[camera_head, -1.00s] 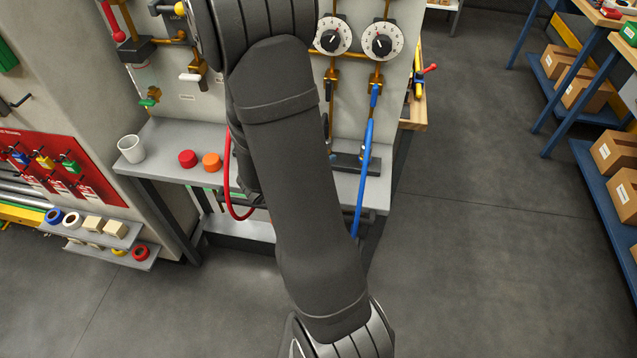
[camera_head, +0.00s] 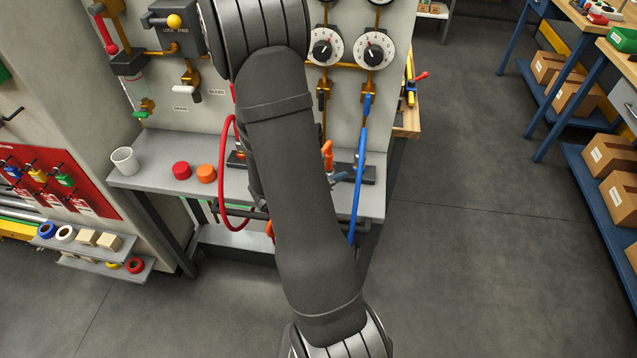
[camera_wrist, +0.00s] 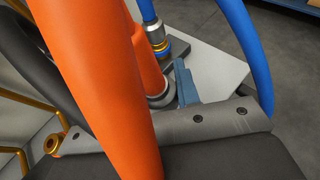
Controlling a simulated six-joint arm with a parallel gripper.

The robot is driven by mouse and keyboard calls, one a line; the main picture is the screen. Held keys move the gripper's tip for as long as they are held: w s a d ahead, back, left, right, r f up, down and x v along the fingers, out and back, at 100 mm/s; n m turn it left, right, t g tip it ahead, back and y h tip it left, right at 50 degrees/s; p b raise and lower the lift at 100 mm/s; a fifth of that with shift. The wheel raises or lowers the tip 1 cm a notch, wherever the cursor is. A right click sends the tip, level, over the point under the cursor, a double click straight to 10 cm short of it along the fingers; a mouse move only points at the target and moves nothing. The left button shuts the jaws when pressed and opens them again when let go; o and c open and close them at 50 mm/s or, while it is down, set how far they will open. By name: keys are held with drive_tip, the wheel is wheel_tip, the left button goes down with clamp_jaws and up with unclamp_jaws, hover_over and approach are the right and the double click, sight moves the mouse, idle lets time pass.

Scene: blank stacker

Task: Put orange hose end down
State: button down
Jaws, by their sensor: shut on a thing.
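The orange hose (camera_wrist: 100,70) fills much of the left and middle of the wrist view. Its end, with a grey collar (camera_wrist: 161,99), is at my gripper (camera_wrist: 178,88), whose blue-grey finger shows beside the collar. My gripper is shut on the hose end. In the head view the orange hose (camera_head: 328,154) shows just right of my arm, above the grey shelf (camera_head: 150,172). My arm hides most of the hose and gripper there. I cannot tell whether the end touches the shelf.
A blue hose (camera_head: 360,185) hangs close on the right and also curves through the wrist view (camera_wrist: 246,50), beside a blue hose connector (camera_wrist: 156,38). A red hose (camera_head: 224,180) loops left of my arm. A white cup (camera_head: 125,160), red cap (camera_head: 181,171) and orange cap (camera_head: 206,173) stand on the shelf.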

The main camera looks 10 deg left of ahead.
drive_tip(key=a+f, duration=0.1)
drive_tip(key=a, duration=0.1)
drive_tip(key=w+a+f, duration=0.1)
drive_tip(key=a, duration=0.1)
drive_tip(key=shift+w+f, duration=0.2)
drive_tip(key=shift+f, duration=2)
drive_tip(key=shift+f, duration=0.45)
drive_tip(key=c, duration=1.4)
unclamp_jaws()
drive_tip(key=shift+o, duration=0.2)
drive_tip(key=shift+r, duration=0.55)
drive_tip(key=v, duration=1.2)
drive_tip(key=shift+f, duration=0.15)
